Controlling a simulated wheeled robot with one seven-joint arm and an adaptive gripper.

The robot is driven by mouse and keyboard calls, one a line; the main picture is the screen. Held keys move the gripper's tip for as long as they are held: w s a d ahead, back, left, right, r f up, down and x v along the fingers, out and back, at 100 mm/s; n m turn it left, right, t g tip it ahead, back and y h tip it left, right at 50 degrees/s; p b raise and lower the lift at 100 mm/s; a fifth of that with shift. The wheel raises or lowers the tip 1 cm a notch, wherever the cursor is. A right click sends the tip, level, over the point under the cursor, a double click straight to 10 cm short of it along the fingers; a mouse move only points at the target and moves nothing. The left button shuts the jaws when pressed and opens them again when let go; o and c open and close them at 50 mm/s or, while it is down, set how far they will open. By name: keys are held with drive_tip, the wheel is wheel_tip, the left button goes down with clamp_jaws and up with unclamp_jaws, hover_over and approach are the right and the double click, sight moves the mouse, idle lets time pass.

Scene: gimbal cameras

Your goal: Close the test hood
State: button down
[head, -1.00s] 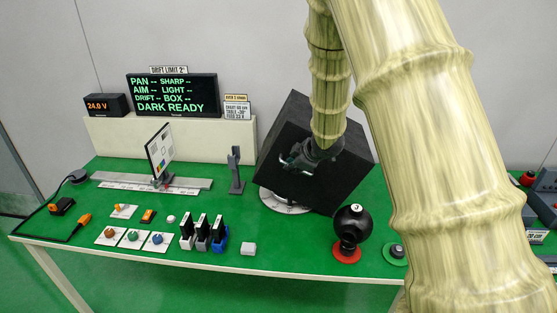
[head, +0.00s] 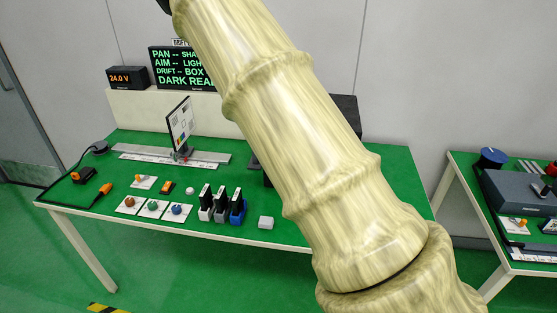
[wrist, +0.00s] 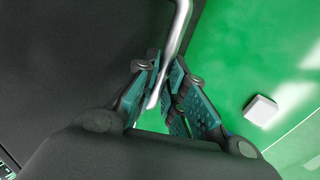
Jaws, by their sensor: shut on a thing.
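The test hood is a large black box; in the head view only its upper right part (head: 347,117) shows beside my arm, and a dark sliver shows left of the arm. The rest is hidden. In the wrist view its dark face (wrist: 70,60) fills the left side. A bent metal bar handle (wrist: 181,30) runs along the hood. My gripper (wrist: 166,82) is shut on this handle, with teal finger pads on both sides of it. In the head view the gripper is hidden behind my arm.
A small white block (head: 266,222) lies near the table's front edge and shows in the wrist view (wrist: 261,111). A test chart (head: 180,125) stands on a rail at the left. Black-topped clips (head: 220,204) stand at the front. A second table (head: 470,185) is at right.

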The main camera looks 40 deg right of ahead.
drive_tip(key=shift+f, duration=0.2)
drive_tip(key=c, duration=1.9)
unclamp_jaws()
drive_tip(key=shift+a, duration=0.1)
drive_tip(key=o, duration=0.4)
drive_tip(key=shift+w+f, duration=0.15)
drive_tip(key=shift+r, duration=0.3)
drive_tip(key=shift+v, duration=5.8)
drive_tip(key=shift+f, duration=0.1)
